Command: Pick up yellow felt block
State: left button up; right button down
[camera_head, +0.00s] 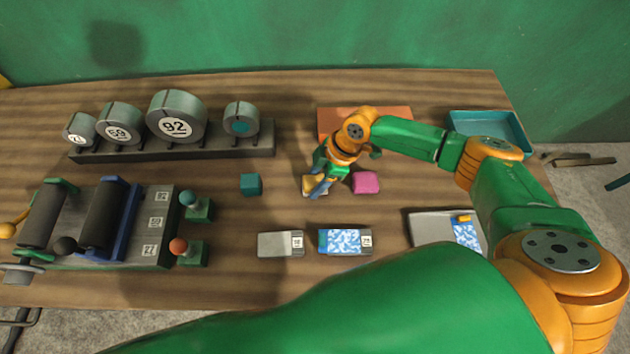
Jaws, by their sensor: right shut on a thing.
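The yellow felt block (309,184) is on the wooden table near its middle, partly hidden by my right gripper. My right gripper (318,190) points down at it with blue fingers, shut on the block. From this view I cannot tell whether the block is clear of the tabletop. A pink block (365,182) lies just to the right, and a teal block (251,184) stands further to the left. My left gripper is not in view.
In front are a grey card-like box (280,244), a blue-patterned one (345,242) and a grey tray (425,228).

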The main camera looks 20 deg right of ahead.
aim_at(310, 184)
jog(key=shift+r, duration=0.3)
jog(key=r, duration=0.2)
jog(key=r+b, duration=0.1)
jog(key=shift+s+r, duration=0.2)
jog(key=shift+s, duration=0.1)
jog(key=s+r+p, duration=0.4)
jog(key=s+r, duration=0.5)
jog(key=s, duration=0.4)
jog(key=shift+s, duration=0.25)
